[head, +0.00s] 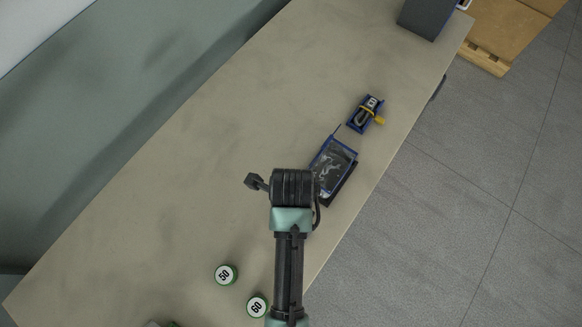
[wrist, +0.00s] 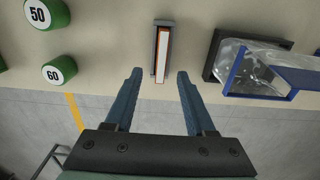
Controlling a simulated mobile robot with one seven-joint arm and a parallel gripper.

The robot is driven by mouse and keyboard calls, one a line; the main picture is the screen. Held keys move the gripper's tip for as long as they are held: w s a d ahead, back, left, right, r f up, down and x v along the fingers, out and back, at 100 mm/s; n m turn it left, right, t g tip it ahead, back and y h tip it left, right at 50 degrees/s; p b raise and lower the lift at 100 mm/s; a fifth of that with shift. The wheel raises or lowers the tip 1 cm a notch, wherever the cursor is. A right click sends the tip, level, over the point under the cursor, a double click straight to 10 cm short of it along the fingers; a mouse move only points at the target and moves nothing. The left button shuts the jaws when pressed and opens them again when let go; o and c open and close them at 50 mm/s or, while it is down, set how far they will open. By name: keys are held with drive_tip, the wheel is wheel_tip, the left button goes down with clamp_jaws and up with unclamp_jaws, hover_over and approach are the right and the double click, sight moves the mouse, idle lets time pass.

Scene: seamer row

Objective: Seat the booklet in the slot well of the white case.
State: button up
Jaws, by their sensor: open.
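In the wrist view a thin upright piece with a white and orange edge, which looks like the booklet (wrist: 162,52), stands in a narrow grey holder (wrist: 164,22). My gripper (wrist: 158,76) is open, its two blue fingers apart, with the near end of the booklet in line with the gap between them. Nothing is seen held. I cannot tell the height of the fingers over the booklet. In the head view my arm hides the booklet and the fingers. I cannot make out a white case with a slot well in either view.
A dark tray (wrist: 213,62) with clear plastic and a blue frame (wrist: 236,72) lies right of the fingers. Green-rimmed pucks marked 50 (head: 225,275) and 60 (head: 257,306) sit left. A blue fixture with a yellow lever (head: 366,113) stands farther up the bench.

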drive_tip(key=shift+w+a+f+p, duration=0.1)
drive_tip(key=shift+f+p, duration=0.2)
drive_tip(key=shift+f, duration=1.45)
drive_tip(key=shift+w+f+p, duration=0.1)
drive_tip(key=shift+f+p, duration=0.2)
drive_tip(key=shift+f, duration=1.45)
drive_tip(key=shift+c, duration=0.3)
clamp_jaws()
